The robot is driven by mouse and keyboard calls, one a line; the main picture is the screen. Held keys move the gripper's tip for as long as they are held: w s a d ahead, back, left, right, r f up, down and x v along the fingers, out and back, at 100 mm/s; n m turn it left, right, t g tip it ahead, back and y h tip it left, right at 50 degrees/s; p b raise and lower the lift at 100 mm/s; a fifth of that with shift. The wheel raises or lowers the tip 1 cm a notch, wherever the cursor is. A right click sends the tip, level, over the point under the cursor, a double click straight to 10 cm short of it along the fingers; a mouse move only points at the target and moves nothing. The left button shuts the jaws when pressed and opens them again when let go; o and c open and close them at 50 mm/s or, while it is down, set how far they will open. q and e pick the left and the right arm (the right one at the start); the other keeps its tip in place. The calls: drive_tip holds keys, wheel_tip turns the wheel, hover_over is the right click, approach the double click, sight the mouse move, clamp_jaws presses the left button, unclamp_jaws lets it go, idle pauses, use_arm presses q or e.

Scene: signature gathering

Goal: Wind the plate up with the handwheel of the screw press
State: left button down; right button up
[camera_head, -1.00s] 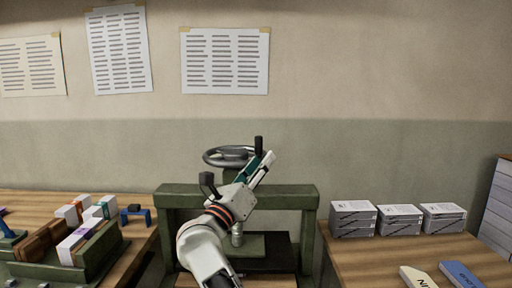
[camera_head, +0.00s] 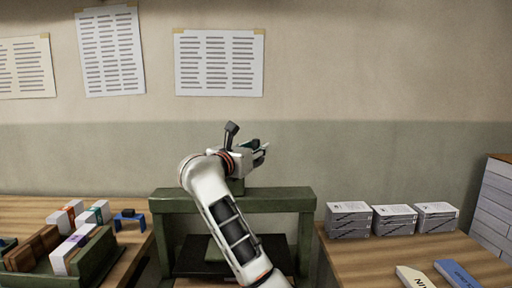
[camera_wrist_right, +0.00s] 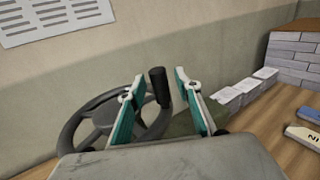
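The green screw press frame (camera_head: 285,200) stands between two tables. The right gripper (camera_head: 262,150) is open above the press's top beam. My left gripper is not in view.
The left table carries a green rack (camera_head: 95,255) with boxes and a small blue stand (camera_head: 129,219). The right table carries grey stacks (camera_head: 348,220) and flat labelled pieces (camera_head: 412,277). The wall behind bears paper sheets (camera_head: 219,63).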

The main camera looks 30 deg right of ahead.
drive_tip(key=shift+w+d, duration=0.15)
drive_tip(key=shift+d, duration=0.1)
clamp_jaws()
drive_tip(key=shift+d, duration=0.1)
